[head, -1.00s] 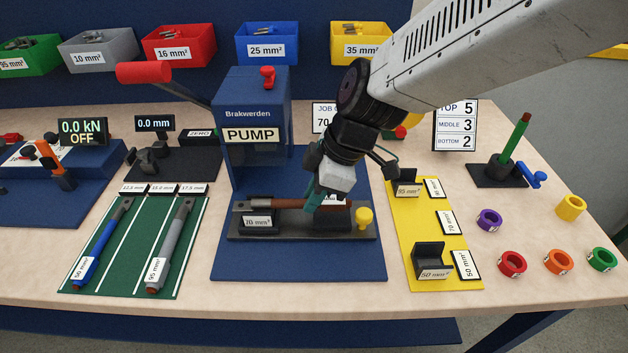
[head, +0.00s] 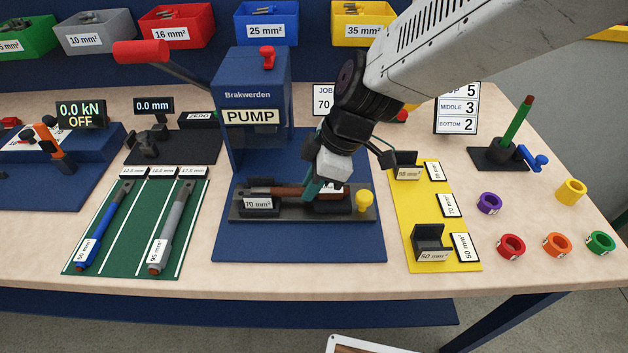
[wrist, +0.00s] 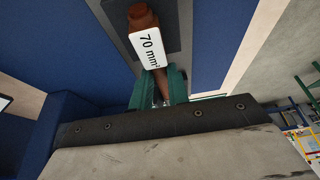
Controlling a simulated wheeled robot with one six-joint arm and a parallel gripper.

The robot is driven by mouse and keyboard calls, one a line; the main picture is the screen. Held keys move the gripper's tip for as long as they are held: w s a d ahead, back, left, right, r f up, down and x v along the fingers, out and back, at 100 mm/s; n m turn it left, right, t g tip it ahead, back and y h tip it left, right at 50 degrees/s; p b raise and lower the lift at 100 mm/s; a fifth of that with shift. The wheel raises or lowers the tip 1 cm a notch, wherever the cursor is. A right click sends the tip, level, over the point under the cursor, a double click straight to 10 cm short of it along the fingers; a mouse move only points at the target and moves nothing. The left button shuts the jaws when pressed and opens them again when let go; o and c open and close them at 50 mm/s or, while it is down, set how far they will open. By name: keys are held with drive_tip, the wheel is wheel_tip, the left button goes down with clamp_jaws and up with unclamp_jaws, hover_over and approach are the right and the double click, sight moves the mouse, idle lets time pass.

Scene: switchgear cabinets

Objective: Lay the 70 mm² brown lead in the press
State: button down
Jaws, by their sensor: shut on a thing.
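The brown lead (head: 288,192) lies lengthwise along the dark bed of the press (head: 290,217), in front of the blue pump body (head: 252,120). Its left end is at the block marked 70 mm². My gripper (head: 311,190) comes down from above and is shut on the lead near its middle. In the wrist view the lead (wrist: 156,82) runs between the green fingers (wrist: 160,88), with a white 70 mm² tag (wrist: 147,45) on it. Whether the lead rests fully on the bed is hard to tell.
A yellow knob (head: 364,201) stands at the bed's right end. The yellow board (head: 430,200) with cradles is to the right. The green mat (head: 130,235) with a blue and a grey lead is to the left. Coloured rings lie far right.

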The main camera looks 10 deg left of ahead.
drive_tip(key=shift+a, duration=0.2)
drive_tip(key=c, duration=1.3)
unclamp_jaws()
